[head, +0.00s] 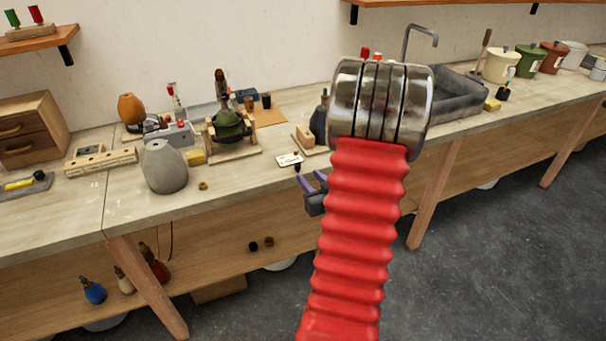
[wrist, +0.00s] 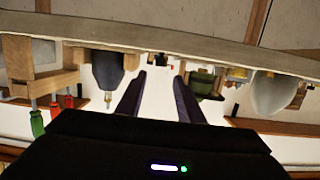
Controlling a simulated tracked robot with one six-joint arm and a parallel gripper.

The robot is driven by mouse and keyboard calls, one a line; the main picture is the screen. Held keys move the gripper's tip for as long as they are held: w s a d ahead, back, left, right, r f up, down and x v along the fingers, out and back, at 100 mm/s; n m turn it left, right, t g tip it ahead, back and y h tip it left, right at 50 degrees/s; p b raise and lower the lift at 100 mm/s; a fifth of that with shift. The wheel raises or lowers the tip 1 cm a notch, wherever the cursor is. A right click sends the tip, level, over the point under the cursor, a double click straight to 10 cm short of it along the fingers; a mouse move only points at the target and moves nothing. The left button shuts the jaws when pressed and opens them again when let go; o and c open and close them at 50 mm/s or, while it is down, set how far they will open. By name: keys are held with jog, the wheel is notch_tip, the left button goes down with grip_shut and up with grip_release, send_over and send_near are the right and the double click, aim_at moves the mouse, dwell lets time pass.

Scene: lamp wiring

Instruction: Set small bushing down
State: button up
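My gripper (head: 312,181) is in front of the bench's front edge in the head view, below a small white card (head: 288,160). In the wrist view my gripper (wrist: 159,76) has its two dark fingers apart, and I see nothing clasped between them. A small brass ring (head: 203,186), possibly the small bushing, lies on the bench near its front edge, left of my gripper and right of the grey vase. A small dark piece (head: 297,167) shows by the card, close to my fingertips; I cannot tell what it is.
The grey vase (head: 165,168), a green lamp body in a wooden cradle (head: 233,153) and a dark bottle (head: 319,122) stand on the bench (head: 235,180). The front bench strip is mostly clear.

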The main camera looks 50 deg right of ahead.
jog(key=v, duration=0.3)
jog(key=shift+s+a, duration=0.15)
jog(key=shift+s, duration=0.1)
dwell(0.5)
jog(key=shift+r, duration=0.1)
jog(key=w+a+r+n+g+y, duration=0.1)
jog(key=w+a+r+n+g, duration=0.1)
jog(key=w+a+r, duration=0.5)
jog(key=w+a+r+n+g+y, duration=0.1)
jog(key=w+a+r+g, duration=0.15)
jog(key=a, duration=0.85)
jog(key=s+a+r+n+g+y, duration=0.1)
jog(key=s+a, duration=0.5)
jog(key=a, duration=0.7)
jog(key=s+a+r+n+g+y, duration=0.2)
jog(key=s+a+r+y, duration=0.2)
jog(key=a, duration=0.9)
jog(key=s+y, duration=0.1)
jog(key=s, duration=0.2)
jog(key=shift+s+a, duration=0.2)
